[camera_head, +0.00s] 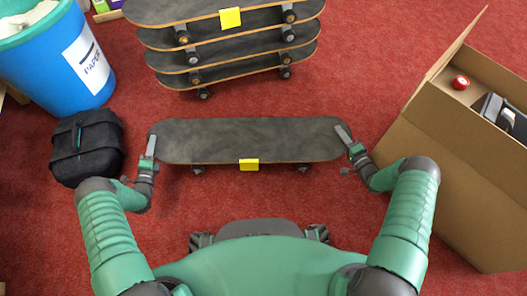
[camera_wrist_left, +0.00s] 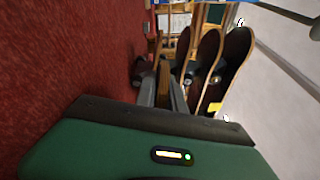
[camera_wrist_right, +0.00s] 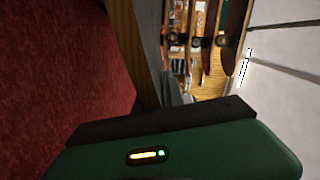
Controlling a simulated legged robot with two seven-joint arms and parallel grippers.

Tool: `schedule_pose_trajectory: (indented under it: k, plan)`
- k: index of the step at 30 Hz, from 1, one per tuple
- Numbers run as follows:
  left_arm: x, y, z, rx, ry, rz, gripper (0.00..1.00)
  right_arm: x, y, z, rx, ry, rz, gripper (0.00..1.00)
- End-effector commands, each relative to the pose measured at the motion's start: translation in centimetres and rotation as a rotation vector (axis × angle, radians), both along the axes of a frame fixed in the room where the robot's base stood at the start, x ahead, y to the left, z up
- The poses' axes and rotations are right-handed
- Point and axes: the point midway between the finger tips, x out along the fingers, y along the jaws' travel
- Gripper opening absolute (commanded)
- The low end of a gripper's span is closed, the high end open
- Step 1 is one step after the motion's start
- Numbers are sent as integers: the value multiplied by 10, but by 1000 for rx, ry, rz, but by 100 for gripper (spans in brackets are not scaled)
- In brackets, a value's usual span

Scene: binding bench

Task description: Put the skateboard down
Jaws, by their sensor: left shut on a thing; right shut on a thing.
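A skateboard (camera_head: 250,138) with a dark top and a yellow tag (camera_head: 249,165) lies crosswise in front of me in the head view, level, wheels down. It is close to the red floor; I cannot tell whether its wheels touch. My left gripper (camera_head: 149,145) is shut on its left end. My right gripper (camera_head: 349,142) is shut on its right end. In the left wrist view the board's edge (camera_wrist_left: 164,85) shows end-on between the fingers. In the right wrist view the fingers are mostly hidden.
A stack of several skateboards (camera_head: 230,55) stands just beyond. A blue paper bin (camera_head: 62,62) and a black bag (camera_head: 88,150) are on the left. An open cardboard box (camera_head: 455,165) is close to my right arm.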

Motion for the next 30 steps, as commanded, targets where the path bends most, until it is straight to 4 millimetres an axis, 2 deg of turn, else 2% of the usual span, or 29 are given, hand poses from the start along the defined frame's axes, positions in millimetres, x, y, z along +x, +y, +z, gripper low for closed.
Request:
schedule_pose_trajectory:
  k: [1,6,14,17,20,27,30]
  plan:
    - [0,4,-3,2,-4,7,15,0,-4,-5,-5,0,-7,15]
    - [0,2,-1,1,-2,5,35,0,-3,-2,-4,1,-4,36]
    - [0,1,-2,0,0,2,35,0,-1,-2,-2,1,-1,36]
    - [-6,1,-2,0,2,1,35,0,-1,-2,-1,2,-1,36]
    - [-24,2,-3,-1,4,1,35,0,0,-2,-1,2,-1,36]
    - [-86,6,-3,0,4,3,35,0,0,-2,0,1,0,36]
    - [-105,7,-3,0,3,3,35,0,0,-2,0,1,0,36]
